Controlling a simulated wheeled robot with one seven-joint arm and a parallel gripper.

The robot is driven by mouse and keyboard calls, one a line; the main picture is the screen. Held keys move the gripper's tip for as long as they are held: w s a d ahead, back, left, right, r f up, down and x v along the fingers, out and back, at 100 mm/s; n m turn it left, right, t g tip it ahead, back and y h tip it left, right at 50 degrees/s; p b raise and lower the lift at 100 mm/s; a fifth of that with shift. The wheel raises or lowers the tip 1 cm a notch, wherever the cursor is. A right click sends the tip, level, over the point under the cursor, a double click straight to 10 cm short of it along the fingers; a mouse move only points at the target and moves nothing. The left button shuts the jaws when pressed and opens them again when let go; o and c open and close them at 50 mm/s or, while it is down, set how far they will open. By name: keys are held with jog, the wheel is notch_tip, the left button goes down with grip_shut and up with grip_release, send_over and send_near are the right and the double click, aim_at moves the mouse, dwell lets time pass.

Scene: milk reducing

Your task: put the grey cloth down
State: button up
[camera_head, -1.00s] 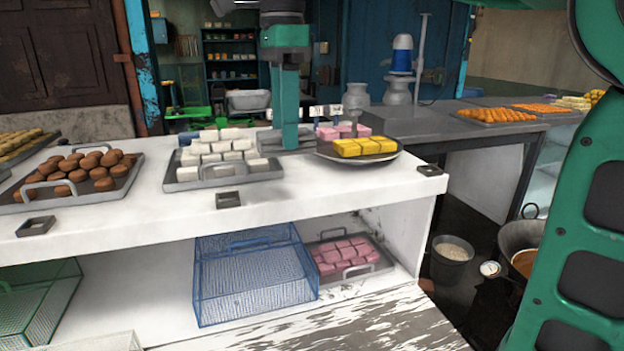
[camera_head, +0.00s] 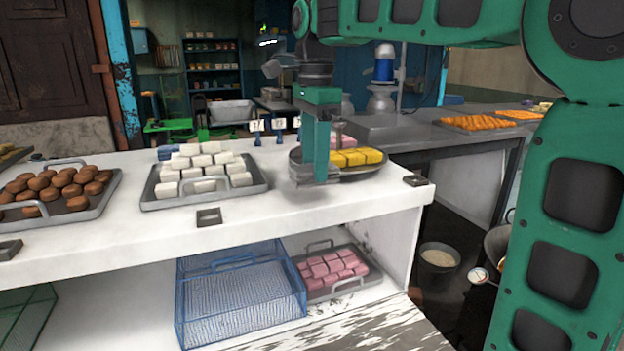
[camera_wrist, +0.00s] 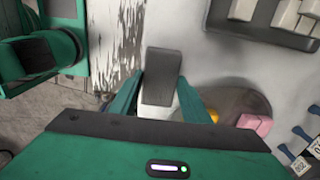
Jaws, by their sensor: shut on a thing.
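My gripper (camera_head: 316,178) points down over the white counter, just in front of the left side of the plate with yellow blocks. It is shut on a grey cloth. In the wrist view the cloth (camera_wrist: 160,78) shows as a flat grey strip between the two green fingers. In the head view the cloth (camera_head: 299,172) is a small grey patch beside the fingertips, low over the counter. I cannot tell whether it touches the counter top.
The plate (camera_head: 368,169) of yellow blocks is close behind my gripper. A tray of white blocks (camera_head: 205,197) stands to the left, with a tray of brown balls (camera_head: 65,205) beyond. A small dark square holder (camera_head: 209,217) sits at the front edge. Counter between is bare.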

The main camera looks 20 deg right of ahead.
jog(key=shift+f, duration=1.9)
jog(key=shift+f, duration=0.1)
jog(key=o, duration=1)
notch_tip(320, 180, up, 12)
jog(key=shift+r, duration=0.15)
jog(key=s+d+f+n, duration=0.4)
jog(key=s+d+f, duration=0.1)
jog(key=s+f, duration=0.4)
jog(key=s+d+f+n, duration=0.3)
jog(key=s+d+f, duration=0.3)
jog(key=s+f, duration=0.3)
jog(key=s+d+f+n, duration=0.4)
jog(key=s+d+f, duration=0.2)
jog(key=s+f, duration=0.3)
jog(key=shift+s+d+f+n, duration=0.1)
jog(key=shift+f+n, duration=0.05)
jog(key=shift+f, duration=0.8)
jog(key=shift+s+d+f+n, duration=0.1)
jog(key=shift+f+n, duration=0.05)
jog(key=shift+f, duration=0.8)
